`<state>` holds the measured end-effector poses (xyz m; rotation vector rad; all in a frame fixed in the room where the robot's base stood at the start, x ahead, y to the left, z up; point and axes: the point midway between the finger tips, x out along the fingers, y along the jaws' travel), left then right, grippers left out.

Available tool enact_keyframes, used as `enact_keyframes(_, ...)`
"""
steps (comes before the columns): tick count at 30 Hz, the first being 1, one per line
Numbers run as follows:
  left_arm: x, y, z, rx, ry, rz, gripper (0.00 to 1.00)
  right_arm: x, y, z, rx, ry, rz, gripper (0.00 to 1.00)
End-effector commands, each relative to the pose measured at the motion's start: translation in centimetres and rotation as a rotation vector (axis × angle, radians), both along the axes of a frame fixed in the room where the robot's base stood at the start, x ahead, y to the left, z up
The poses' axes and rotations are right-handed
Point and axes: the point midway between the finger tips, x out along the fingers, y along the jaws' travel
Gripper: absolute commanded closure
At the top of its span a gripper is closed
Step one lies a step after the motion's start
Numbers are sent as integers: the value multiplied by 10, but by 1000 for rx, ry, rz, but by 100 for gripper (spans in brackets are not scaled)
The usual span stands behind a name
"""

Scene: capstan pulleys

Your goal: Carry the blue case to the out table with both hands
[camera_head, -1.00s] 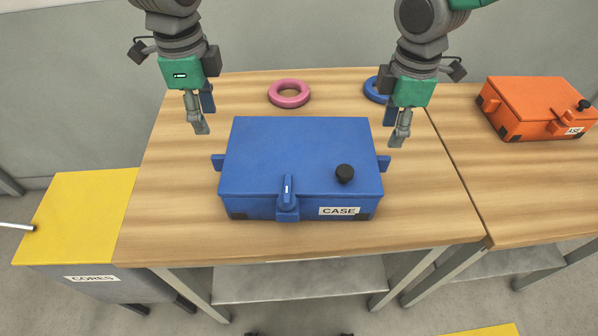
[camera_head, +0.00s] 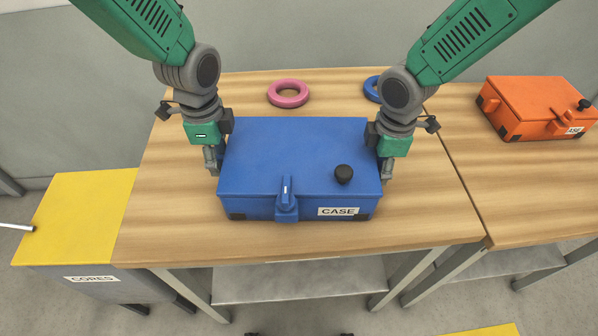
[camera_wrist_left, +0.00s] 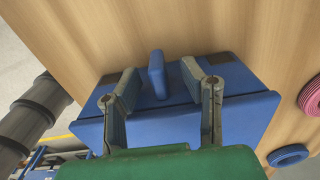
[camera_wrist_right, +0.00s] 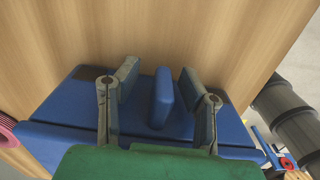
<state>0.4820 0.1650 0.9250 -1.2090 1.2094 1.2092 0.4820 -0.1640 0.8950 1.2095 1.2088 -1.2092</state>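The blue case (camera_head: 295,155) sits shut on the wooden table, with a latch and a black knob at its front and a CASE label. My left gripper (camera_head: 212,160) is at its left side. In the left wrist view the fingers (camera_wrist_left: 160,90) are open, one on each side of the left side handle (camera_wrist_left: 157,75), with gaps. My right gripper (camera_head: 386,172) is at its right side. In the right wrist view its fingers (camera_wrist_right: 160,90) are open around the right side handle (camera_wrist_right: 161,98), apart from it. The head view hides both handles behind the grippers.
A pink ring (camera_head: 288,94) and a blue ring (camera_head: 373,88) lie behind the case. An orange case (camera_head: 537,106) stands on the adjoining table (camera_head: 520,180) at the right. A yellow-topped CORES stand (camera_head: 75,215) is at the left. Bare tabletop lies in front of the case.

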Motion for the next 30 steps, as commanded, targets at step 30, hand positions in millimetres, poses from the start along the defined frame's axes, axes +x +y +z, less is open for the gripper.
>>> enact_keyframes(30,0,0,31,0,-1,0,100,0,0,31,1,-1,0,100)
